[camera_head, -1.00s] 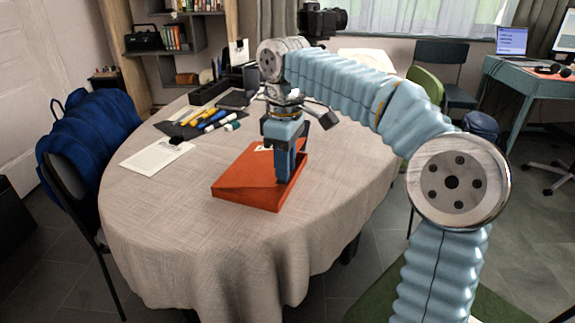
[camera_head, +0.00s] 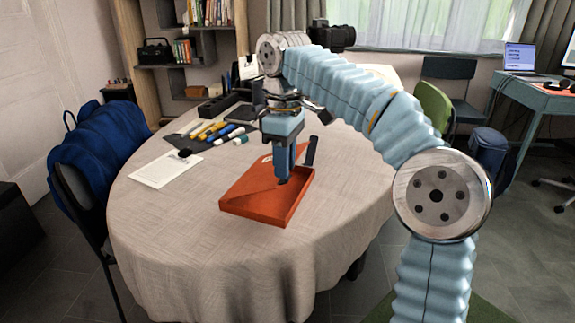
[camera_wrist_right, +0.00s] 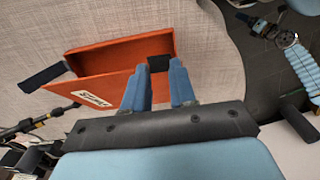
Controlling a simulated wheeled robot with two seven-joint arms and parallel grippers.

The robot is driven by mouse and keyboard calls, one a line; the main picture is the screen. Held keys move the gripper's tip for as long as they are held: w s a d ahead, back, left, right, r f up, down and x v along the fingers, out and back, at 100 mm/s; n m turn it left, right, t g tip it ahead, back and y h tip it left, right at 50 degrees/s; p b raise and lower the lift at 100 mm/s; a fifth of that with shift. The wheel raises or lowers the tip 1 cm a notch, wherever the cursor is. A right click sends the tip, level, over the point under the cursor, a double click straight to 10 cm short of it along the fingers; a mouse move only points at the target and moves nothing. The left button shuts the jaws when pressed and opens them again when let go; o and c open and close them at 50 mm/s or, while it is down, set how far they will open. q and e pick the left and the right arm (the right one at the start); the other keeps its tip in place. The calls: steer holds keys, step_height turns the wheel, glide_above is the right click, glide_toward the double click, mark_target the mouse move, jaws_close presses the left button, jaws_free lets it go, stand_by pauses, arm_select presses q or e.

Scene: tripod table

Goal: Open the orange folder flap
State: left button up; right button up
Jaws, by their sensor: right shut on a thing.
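The orange folder (camera_head: 250,200) lies on the table like a shallow tray. Its flap (camera_head: 262,172), with a white label, is tilted up, leaving part of the inside showing at the right. A dark tab (camera_head: 311,150) stands at the folder's right back edge. My right gripper (camera_head: 284,181) points down at the folder and is shut on the flap edge; the exact contact is hard to see. In the right wrist view the fingers (camera_wrist_right: 160,88) are by a dark tab (camera_wrist_right: 158,63), with the labelled flap (camera_wrist_right: 85,97) to their left. My left gripper is out of view.
Markers (camera_head: 208,130) and dark pads lie behind the folder to the left, near a white paper sheet (camera_head: 165,170). A dark organiser (camera_head: 217,106) stands at the back. The tablecloth (camera_head: 170,230) in front and to the left is clear.

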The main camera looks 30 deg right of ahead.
steer(key=shift+w+a+r, duration=0.35)
steer(key=shift+w+r, duration=0.05)
steer(key=shift+r, duration=0.2)
steer(key=shift+w+a+r, duration=0.35)
steer(key=shift+r, duration=0.3)
steer(key=shift+w+a+r, duration=0.35)
steer(key=shift+w+r, duration=0.05)
steer(key=shift+r, duration=0.2)
steer(key=o, duration=0.6)
